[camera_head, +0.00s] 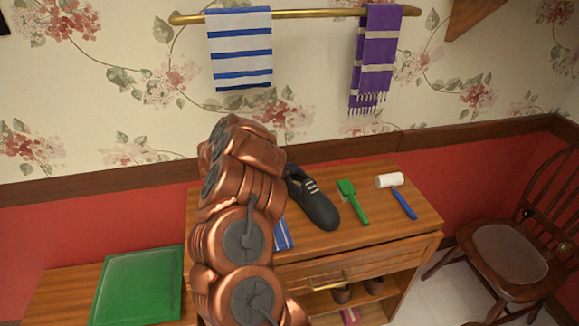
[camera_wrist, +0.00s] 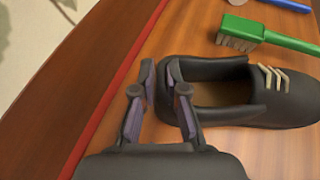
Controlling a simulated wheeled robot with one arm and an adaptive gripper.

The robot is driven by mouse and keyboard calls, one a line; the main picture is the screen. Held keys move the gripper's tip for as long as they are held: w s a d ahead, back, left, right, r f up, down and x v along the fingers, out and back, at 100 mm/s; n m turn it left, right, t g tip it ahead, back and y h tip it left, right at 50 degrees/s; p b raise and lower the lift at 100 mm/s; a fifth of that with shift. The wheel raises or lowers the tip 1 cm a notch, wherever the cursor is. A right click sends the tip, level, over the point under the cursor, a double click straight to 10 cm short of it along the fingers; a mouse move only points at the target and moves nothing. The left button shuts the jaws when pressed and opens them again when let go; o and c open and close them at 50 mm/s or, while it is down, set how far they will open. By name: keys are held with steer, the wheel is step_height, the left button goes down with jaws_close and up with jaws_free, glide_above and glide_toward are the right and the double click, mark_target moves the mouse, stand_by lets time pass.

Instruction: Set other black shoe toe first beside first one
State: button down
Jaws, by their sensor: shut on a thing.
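A black shoe (camera_head: 313,200) with pale laces lies on top of the wooden cabinet (camera_head: 375,240), its toe towards the front right. In the wrist view the shoe (camera_wrist: 270,105) lies with its open collar up and its heel towards my gripper (camera_wrist: 163,82). My gripper is shut on the heel wall of this shoe, with a finger on each side of the heel edge. In the head view my copper-coloured arm hides the gripper and part of the cabinet top. I see no second black shoe; one may be hidden behind my arm.
A green brush (camera_head: 352,202) and a white-headed roller (camera_head: 397,195) lie right of the shoe. A blue striped cloth (camera_head: 283,235) lies partly behind my arm. A drawer (camera_head: 340,272) below stands slightly open. A wooden chair (camera_head: 510,245) stands at the right.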

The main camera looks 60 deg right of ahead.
steer(key=shift+f, duration=0.25)
steer(key=c, duration=1.2)
jaws_free()
steer(key=shift+r, duration=0.1)
steer(key=shift+r, duration=0.2)
steer(key=b+v, duration=0.4)
steer(key=v, duration=0.8)
steer(key=shift+f, duration=0.25)
steer(key=shift+w, duration=0.1)
